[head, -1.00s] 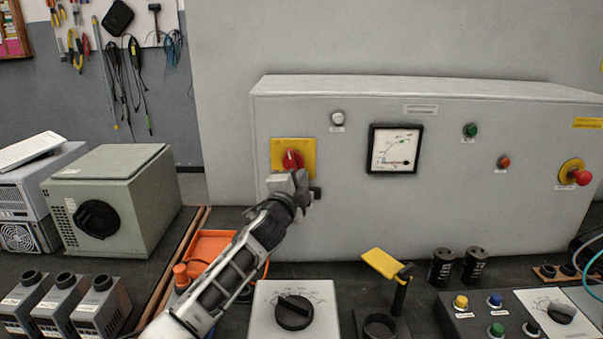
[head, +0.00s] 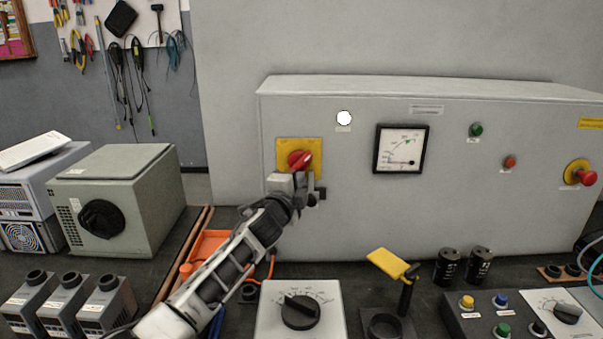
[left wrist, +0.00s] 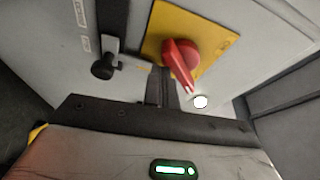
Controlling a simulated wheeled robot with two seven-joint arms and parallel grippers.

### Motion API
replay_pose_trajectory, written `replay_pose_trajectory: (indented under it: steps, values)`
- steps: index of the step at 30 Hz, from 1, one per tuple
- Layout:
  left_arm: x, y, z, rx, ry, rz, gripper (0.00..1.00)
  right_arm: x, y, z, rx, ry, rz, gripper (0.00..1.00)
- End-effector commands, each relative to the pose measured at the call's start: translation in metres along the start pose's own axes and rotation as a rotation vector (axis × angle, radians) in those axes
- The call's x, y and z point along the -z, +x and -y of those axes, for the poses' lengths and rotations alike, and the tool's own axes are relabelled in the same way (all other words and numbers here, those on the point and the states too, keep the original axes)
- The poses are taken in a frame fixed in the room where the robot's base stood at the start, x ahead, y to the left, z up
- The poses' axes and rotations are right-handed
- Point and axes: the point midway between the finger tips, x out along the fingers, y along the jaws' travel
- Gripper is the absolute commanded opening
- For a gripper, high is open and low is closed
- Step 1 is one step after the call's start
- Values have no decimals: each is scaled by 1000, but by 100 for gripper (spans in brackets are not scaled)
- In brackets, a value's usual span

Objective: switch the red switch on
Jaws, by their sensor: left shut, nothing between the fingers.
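The red switch (head: 299,160) is a rotary knob on a yellow square plate (head: 315,147), on the front of the big grey cabinet. In the head view its handle lies near level, slightly raised to the right. It also shows in the left wrist view, as a red handle (left wrist: 180,62) on the yellow plate. My left gripper (head: 308,180) is shut and empty just below and right of the knob. In the left wrist view its fingers (left wrist: 162,88) are beside the handle; I cannot tell if they touch. My right gripper is out of view.
The cabinet (head: 450,210) also carries a bright white lamp (head: 344,118), a dial meter (head: 401,149), a green lamp (head: 476,130) and a red mushroom button (head: 586,178).

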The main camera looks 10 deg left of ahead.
Motion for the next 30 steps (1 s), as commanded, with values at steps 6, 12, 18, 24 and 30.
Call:
replay_pose_trajectory:
  steps: [6,12,18,24,30]
  values:
    - [-6,-1,2,0,1,7,0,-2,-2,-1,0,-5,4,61]
    - [-8,-1,2,0,1,9,0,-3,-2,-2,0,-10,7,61]
    - [-9,-2,2,0,1,11,0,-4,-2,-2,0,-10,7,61]
    - [-10,-2,2,0,1,12,0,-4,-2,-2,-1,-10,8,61]
    - [-6,-1,-10,0,0,14,0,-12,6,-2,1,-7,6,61]
